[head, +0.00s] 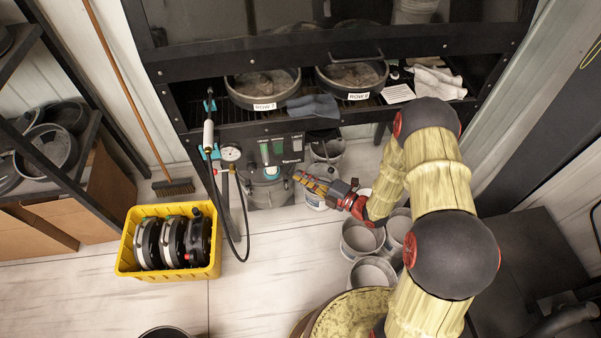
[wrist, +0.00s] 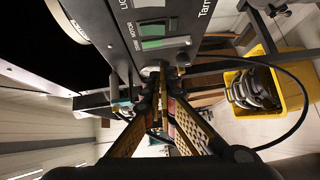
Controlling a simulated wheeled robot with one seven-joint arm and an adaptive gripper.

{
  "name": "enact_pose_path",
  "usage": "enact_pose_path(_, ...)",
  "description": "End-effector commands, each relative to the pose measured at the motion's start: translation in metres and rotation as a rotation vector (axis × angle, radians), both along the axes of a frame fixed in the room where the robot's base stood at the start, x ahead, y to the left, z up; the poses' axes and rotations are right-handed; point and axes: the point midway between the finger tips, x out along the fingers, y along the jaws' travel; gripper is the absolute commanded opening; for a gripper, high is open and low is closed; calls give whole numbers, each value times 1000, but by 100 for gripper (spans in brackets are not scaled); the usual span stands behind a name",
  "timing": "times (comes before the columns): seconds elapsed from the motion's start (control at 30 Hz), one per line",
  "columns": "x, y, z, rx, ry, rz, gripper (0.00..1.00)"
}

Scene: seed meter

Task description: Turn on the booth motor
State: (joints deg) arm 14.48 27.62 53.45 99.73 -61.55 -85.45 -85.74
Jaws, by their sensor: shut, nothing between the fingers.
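The booth's dark control panel (head: 281,151) hangs below the front edge of the booth and carries green switches. In the wrist view the panel (wrist: 180,22) fills the top centre, with the word MOTOR beside a green switch (wrist: 153,30). Whether that switch is on or off I cannot tell. My gripper (head: 299,178) is just below and right of the panel in the head view. In the wrist view its fingers (wrist: 162,82) are shut and empty, with the tips close to the panel's lower edge. Contact cannot be told.
The booth holds two round pans (head: 263,88) and (head: 352,77), and a grey cloth (head: 313,106). A hose with a gauge (head: 230,154) hangs left of the panel. Buckets (head: 361,238) stand below my arm. A yellow crate (head: 126,262) is on the floor at left.

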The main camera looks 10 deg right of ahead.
Motion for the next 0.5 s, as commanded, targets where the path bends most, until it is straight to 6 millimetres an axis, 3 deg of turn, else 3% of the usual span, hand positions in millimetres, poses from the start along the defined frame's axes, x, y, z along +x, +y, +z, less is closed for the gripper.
enact_pose_path(0.4, 55, 61, -8, 1, -1, 5, 0)
enact_pose_path(0.5, 71, 58, -11, -1, -1, 1, 0)
